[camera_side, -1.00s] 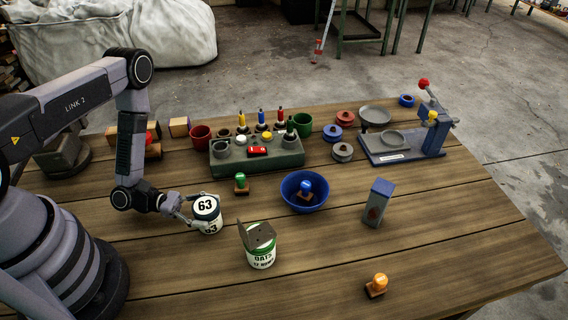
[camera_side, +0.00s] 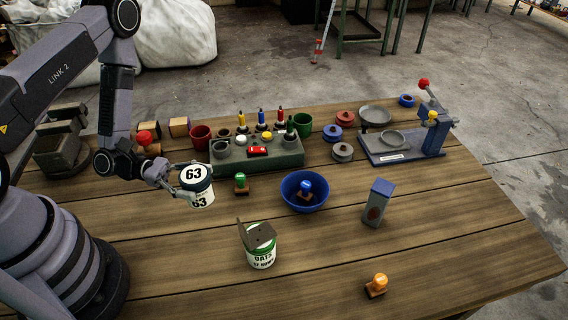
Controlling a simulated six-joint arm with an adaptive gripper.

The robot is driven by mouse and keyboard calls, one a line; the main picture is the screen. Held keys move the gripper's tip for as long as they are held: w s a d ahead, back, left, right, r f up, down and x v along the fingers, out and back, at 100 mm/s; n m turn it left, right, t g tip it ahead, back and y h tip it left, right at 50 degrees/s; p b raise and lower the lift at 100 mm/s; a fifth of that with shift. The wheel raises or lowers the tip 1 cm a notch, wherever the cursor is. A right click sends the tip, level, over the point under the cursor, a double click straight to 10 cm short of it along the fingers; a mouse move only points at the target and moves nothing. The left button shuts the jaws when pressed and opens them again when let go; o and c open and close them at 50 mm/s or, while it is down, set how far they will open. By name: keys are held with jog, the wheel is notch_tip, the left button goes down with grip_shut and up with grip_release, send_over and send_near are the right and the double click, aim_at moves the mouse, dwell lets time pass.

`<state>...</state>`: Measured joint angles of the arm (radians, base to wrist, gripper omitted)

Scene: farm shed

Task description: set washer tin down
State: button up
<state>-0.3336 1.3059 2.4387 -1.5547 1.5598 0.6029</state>
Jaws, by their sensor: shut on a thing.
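The washer tin, taken to be the white tin marked 63 with a dark band (camera_side: 197,187), is at the left middle of the table in the side view. My gripper (camera_side: 181,183) is shut on it from the left. The tin is roughly upright with a slight tilt. It looks raised a little above the wooden table (camera_side: 150,250), but the gap under it is hard to judge. The far finger is partly hidden by the tin.
A green stamp (camera_side: 241,184) stands just right of the tin. The green tool block (camera_side: 270,157) is behind. An oats tin (camera_side: 261,249) with an open lid stands in front right, and a blue bowl (camera_side: 318,194) holds a blue stamp. The front left table is clear.

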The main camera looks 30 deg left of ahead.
jog(key=s+a+r+m+g+y, duration=0.1)
jog(key=s+r+m+g+y, duration=0.35)
jog(key=s+m+g, duration=0.9)
jog(key=w+a+m+g+y, duration=0.1)
jog(key=a+m+g+y, duration=0.9)
jog(key=a+y, duration=0.4)
jog(key=w+a+f+m+t+y, duration=0.2)
jog(key=w+a+m+t+y, duration=0.75)
jog(key=m+t+y, duration=0.65)
jog(key=w+d+f+m+t, duration=0.1)
jog(key=f+t, duration=0.2)
jog(key=f, duration=0.1)
jog(key=w+f+m+t+h, duration=0.1)
jog(key=w+f+m+t, duration=0.1)
jog(key=f+t, duration=0.1)
jog(key=w+d+f+m+t, duration=0.1)
jog(key=w+f+m+t, duration=0.1)
jog(key=f+t, duration=0.2)
jog(key=shift+w+d+f+m, duration=0.15)
jog(key=shift+d+f+m, duration=0.15)
jog(key=shift+f, duration=0.65)
